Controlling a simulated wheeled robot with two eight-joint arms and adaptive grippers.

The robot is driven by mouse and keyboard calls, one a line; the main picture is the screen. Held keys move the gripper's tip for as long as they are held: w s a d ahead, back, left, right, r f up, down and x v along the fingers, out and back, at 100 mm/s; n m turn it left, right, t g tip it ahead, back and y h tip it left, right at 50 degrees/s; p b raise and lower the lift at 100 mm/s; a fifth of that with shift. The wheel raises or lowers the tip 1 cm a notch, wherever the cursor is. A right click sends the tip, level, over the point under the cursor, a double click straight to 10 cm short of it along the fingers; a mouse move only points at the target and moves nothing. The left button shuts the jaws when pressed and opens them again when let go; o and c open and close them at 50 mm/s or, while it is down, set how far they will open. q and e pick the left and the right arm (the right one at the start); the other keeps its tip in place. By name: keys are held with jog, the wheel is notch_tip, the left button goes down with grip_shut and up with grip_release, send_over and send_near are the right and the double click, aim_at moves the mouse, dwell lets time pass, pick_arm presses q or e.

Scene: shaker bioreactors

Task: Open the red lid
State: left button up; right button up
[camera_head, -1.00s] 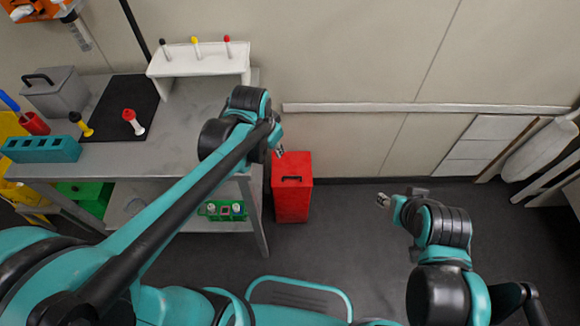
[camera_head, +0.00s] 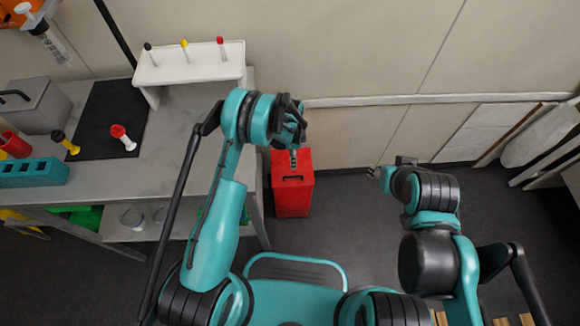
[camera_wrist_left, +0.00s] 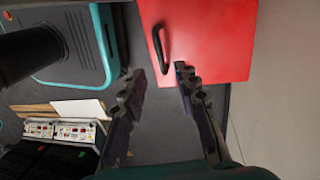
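The red lid (camera_head: 281,172) tops a red box (camera_head: 292,203) on the floor beside the workbench, and it looks closed. A dark handle (camera_head: 292,178) is on the lid. In the left wrist view, the lid (camera_wrist_left: 212,42) fills the upper middle and the handle (camera_wrist_left: 160,48) shows near its left edge. My left gripper (camera_head: 294,158) is over the lid in the head view. In the left wrist view its fingers (camera_wrist_left: 158,76) are apart with nothing between them, just below the handle in the picture. My right gripper (camera_head: 374,172) is to the right of the box, small in view.
The workbench (camera_head: 190,110) stands left of the box, with a white rack (camera_head: 190,68), a grey container (camera_head: 35,105) and a teal block (camera_head: 32,173) on it. The wall is behind the box. Open floor (camera_head: 340,225) lies to the right of the box.

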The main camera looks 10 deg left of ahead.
pick_arm(q)
jog(key=b, duration=0.3)
send_over(293, 173)
jog(key=s, duration=0.3)
notch_tip(293, 173, down, 8)
jog(key=shift+d, duration=0.15)
grip_shut()
jog(key=shift+r, duration=0.1)
